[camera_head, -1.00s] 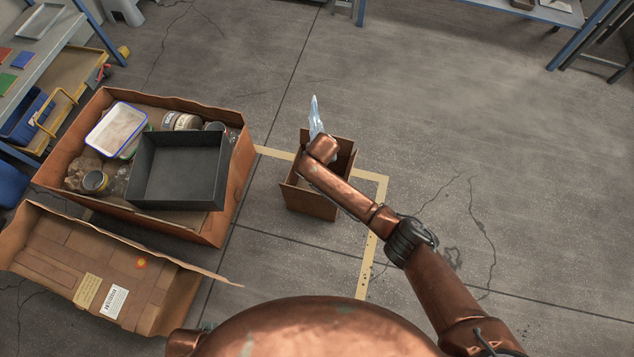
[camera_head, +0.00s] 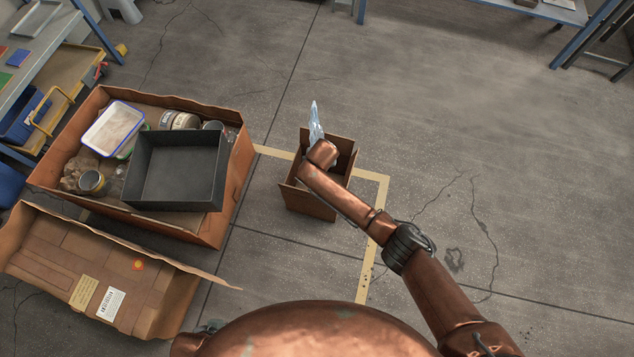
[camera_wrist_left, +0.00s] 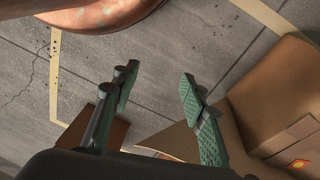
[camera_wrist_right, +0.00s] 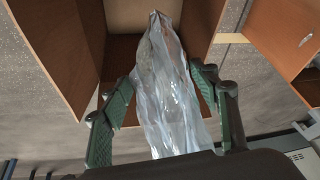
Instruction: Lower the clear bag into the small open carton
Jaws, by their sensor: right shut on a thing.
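The clear bag (camera_wrist_right: 168,90) hangs between the green fingers of my right gripper (camera_wrist_right: 162,95), which is shut on it. In the head view the bag's pale top (camera_head: 315,122) sticks up beyond my right wrist, which hides the gripper and the rest of the bag. The small open carton (camera_head: 308,203) stands on the floor under the wrist. In the right wrist view the bag's far end lies over the carton's opening, with a carton wall (camera_wrist_right: 50,45) at left. My left gripper (camera_wrist_left: 157,85) is open and empty above the floor.
A large open carton (camera_head: 235,185) to the left holds a dark grey bin (camera_head: 180,170), cans and a white tray. Yellow tape (camera_head: 376,190) marks the floor. The floor at right is clear.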

